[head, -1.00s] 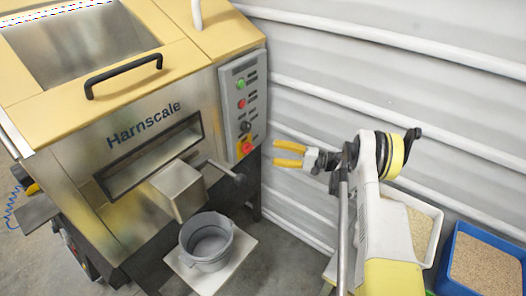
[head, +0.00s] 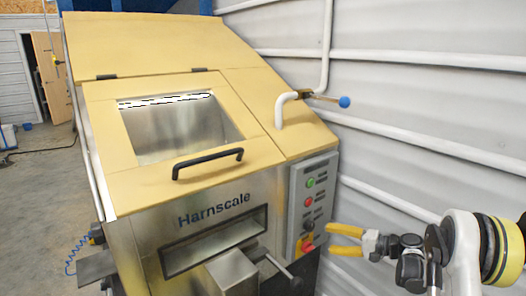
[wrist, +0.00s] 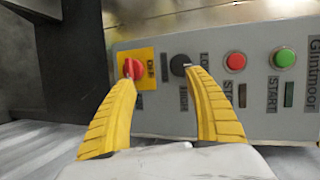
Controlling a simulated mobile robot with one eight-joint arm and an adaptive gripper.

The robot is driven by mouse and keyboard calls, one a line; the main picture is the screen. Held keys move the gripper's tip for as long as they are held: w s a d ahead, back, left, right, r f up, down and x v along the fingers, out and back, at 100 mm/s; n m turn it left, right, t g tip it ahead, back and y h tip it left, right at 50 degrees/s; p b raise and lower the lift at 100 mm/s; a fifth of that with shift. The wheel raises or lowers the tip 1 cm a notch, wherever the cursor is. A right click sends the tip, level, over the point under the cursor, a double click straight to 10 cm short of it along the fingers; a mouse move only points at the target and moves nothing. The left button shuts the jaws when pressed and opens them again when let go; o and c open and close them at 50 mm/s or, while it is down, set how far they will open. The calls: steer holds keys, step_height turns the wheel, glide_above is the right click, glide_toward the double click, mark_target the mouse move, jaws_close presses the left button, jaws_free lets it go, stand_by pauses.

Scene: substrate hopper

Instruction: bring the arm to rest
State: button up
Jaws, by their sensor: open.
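My gripper (head: 345,240) is in the lower right of the head view, with two yellow fingers pointing left toward the machine's control panel (head: 311,205). The wrist view shows the fingers (wrist: 165,85) spread apart, with nothing between them. Beyond them in that view is the grey panel (wrist: 205,118) with a red rotary switch (wrist: 133,68) on a yellow plate, a black knob (wrist: 180,64), a red button (wrist: 235,62) and a green button (wrist: 284,57). The left fingertip overlaps the red switch in the wrist view; I cannot tell whether they touch.
A white pipe with a blue-knobbed valve (head: 344,101) is above the panel. A ribbed white wall (head: 440,90) stands behind my arm. Open floor (head: 40,190) lies left.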

steer(key=s+a+r+n+g+h, duration=0.1)
steer(key=s+a+r+h, duration=0.2)
steer(key=s+a+r, duration=0.35)
steer(key=s+a+r+n+g+h, duration=0.1)
steer(key=s+a+r+h, duration=0.25)
steer(key=s+r, duration=0.55)
steer(key=s+d+n+h, duration=0.1)
steer(key=s+n+h, duration=0.1)
steer(key=s, duration=0.9)
steer(key=s+d+f+n+t+h, duration=0.1)
steer(key=s+h, duration=0.3)
steer(key=s, duration=0.7)
steer(key=shift+s+d+n, duration=0.2)
steer(key=shift+d+n, duration=0.4)
steer(key=shift+d, duration=0.1)
steer(key=shift+f, duration=0.15)
steer(key=shift+c, duration=0.2)
